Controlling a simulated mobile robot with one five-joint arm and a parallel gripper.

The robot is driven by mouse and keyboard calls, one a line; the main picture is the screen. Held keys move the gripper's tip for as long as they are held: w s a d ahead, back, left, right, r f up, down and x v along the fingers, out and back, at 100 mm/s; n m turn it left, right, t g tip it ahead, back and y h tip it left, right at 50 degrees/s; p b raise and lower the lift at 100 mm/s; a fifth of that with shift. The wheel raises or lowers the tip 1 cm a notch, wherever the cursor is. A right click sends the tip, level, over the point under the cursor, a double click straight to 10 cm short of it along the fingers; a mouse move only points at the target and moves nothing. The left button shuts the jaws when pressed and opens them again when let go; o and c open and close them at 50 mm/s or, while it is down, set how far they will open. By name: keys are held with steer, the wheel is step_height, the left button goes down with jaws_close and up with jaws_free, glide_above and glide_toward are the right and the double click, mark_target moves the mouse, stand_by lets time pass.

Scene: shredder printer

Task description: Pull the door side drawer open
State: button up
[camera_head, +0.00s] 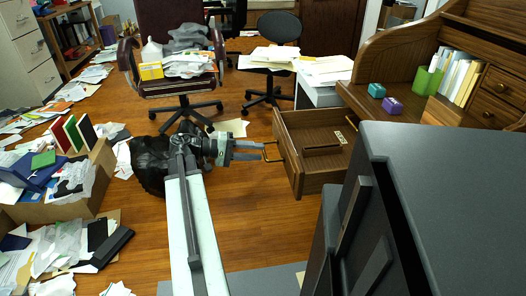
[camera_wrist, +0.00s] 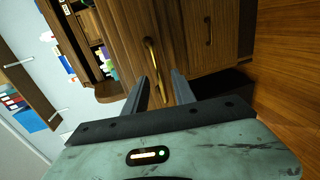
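The wooden drawer (camera_head: 300,172) stands pulled out from the wooden desk in the head view, its inside showing. Its brass handle (camera_head: 272,151) faces my gripper (camera_head: 262,150), which reaches in from the left. In the wrist view the drawer front (camera_wrist: 122,30) is ahead, with the brass handle (camera_wrist: 151,62) upright in the picture. My gripper (camera_wrist: 162,80) has its two dark fingers apart, and the lower part of the handle appears between them. I cannot tell whether either finger touches the handle.
A dark grey cabinet (camera_head: 450,190) fills the right foreground. An office chair (camera_head: 172,85) and a black bag (camera_head: 152,160) stand behind and left of my arm. Boxes and papers (camera_head: 70,205) litter the left floor. Bare wood floor (camera_head: 250,225) lies before the drawer.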

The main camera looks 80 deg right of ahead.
steer(key=shift+v, duration=2.2)
steer(key=w+a+r+n+t+h+p, duration=0.1)
steer(key=w+a+n+t+h+p, duration=0.25)
steer(key=w, duration=1.25)
steer(key=w+a+f+n+t+h, duration=0.1)
steer(key=w+a+f+n+t, duration=0.1)
steer(key=w+a, duration=0.6)
steer(key=w+a+f+n+t+h, duration=0.1)
steer(key=w+a+f+n+t, duration=0.15)
steer(key=w+a, duration=0.55)
steer(key=w+a+f+n+t+y+p, duration=0.1)
steer(key=w+a+f+n+t+y, duration=0.3)
steer(key=a, duration=0.8)
steer(key=w+a+f+n+t+y+p, duration=0.1)
steer(key=w+a+f+y, duration=0.3)
steer(key=a, duration=0.9)
steer(key=w+a+f+n+t+y, duration=0.15)
steer(key=w+a, duration=0.45)
steer(key=a, duration=0.6)
step_height(320, 180, up, 37)
steer(key=a+p, duration=0.1)
steer(key=p, duration=3.7)
steer(key=shift+r, duration=0.25)
